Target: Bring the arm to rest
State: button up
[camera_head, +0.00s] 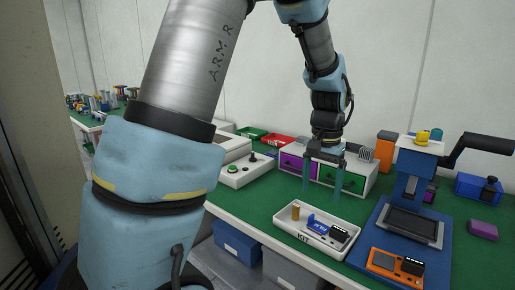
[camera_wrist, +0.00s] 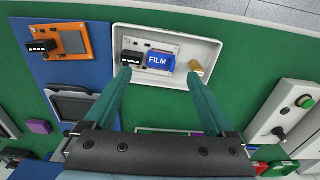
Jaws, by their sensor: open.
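My arm reaches over the green-topped bench from the upper left in the head view. My gripper (camera_head: 320,182) points down, with its two teal fingers apart and nothing between them. It hangs behind and above the white KIT tray (camera_head: 288,230). In the wrist view the gripper (camera_wrist: 160,75) is open, its fingertips over the near part of the tray (camera_wrist: 215,50). The tray holds a blue FILM piece (camera_wrist: 160,61), a grey part with a black block (camera_wrist: 132,57), and a brass-coloured cylinder (camera_wrist: 200,72).
A blue press (camera_head: 412,190) with a black handle stands at the right, an orange device (camera_head: 395,264) in front of it. A drawer unit (camera_head: 355,175) with purple and green fronts stands behind my gripper. A control box with a green button (camera_head: 233,169) is left.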

jog(key=s+a+n, duration=0.2)
jog(key=a+n, duration=0.1)
jog(key=a, duration=1)
jog(key=s+a+f+n+t, duration=0.1)
jog(key=a+n, duration=0.3)
jog(key=a, duration=0.9)
jog(key=shift+s+f, duration=0.3)
jog(key=shift+s, duration=0.35)
jog(key=shift+a, duration=0.1)
